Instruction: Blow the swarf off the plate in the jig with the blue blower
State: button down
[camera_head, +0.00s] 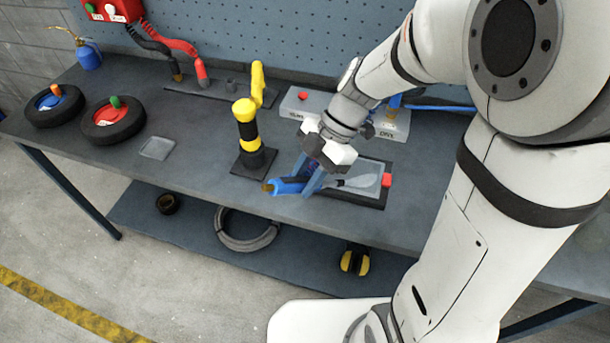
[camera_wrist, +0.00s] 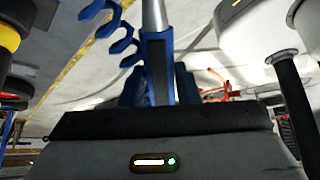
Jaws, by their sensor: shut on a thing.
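The blue blower (camera_head: 288,186) is in my gripper (camera_head: 308,182), just above the bench at its front edge, left of the jig. In the wrist view, the blower (camera_wrist: 157,55) stands between the blue fingers of my gripper (camera_wrist: 158,88), with its grey metal nozzle pointing away from me. The fingers are shut on its body. The jig (camera_head: 387,181) is a dark frame with a red block on its right side. The pale plate (camera_head: 368,181) lies in it, right of my gripper. The plate is partly hidden, and swarf on it is too small to tell.
A black-and-yellow post (camera_head: 246,135) stands left of my gripper. A grey control box (camera_head: 297,104) is behind it. Two black wheels (camera_head: 113,121) (camera_head: 53,105) and a small clear tray (camera_head: 157,148) lie on the left.

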jog(key=shift+r, duration=0.15)
jog(key=shift+r+p, duration=1.1)
jog(key=shift+r, duration=1.75)
